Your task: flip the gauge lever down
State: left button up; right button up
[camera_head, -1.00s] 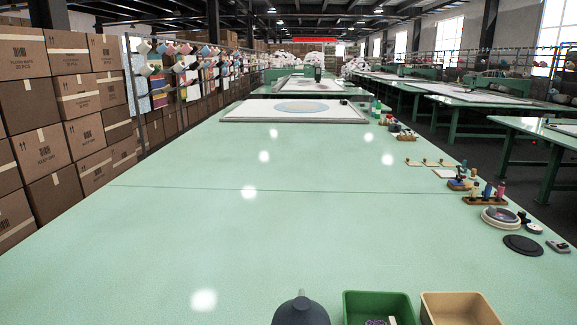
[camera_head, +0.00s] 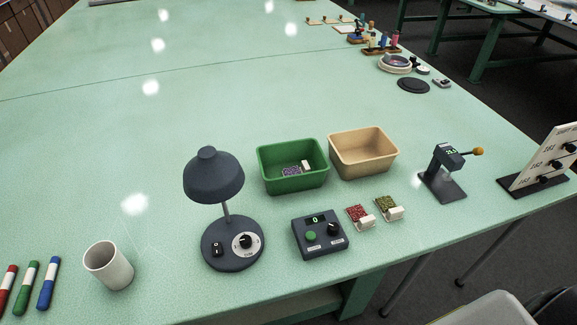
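The gauge (camera_head: 446,160) is a small dark device on a stand with a dark base plate, near the right edge of the green table. A small greenish display shows on its head. Its lever ends in an orange knob (camera_head: 477,151) and sticks out to the right, roughly level or slightly raised. Nothing touches it. Neither of my grippers shows in the view.
A panel with dark knobs (camera_head: 543,165) stands right of the gauge. A tan bin (camera_head: 393,155) and a green bin (camera_head: 265,168) stand to its left. A control box (camera_head: 321,250), desk lamp (camera_head: 213,177), white cup (camera_head: 108,266) and several markers line the near edge.

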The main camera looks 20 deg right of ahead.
aim_at(477, 150)
jog(key=z, duration=1.85)
jog(key=i+l, duration=0.1)
jog(key=l, duration=0.35)
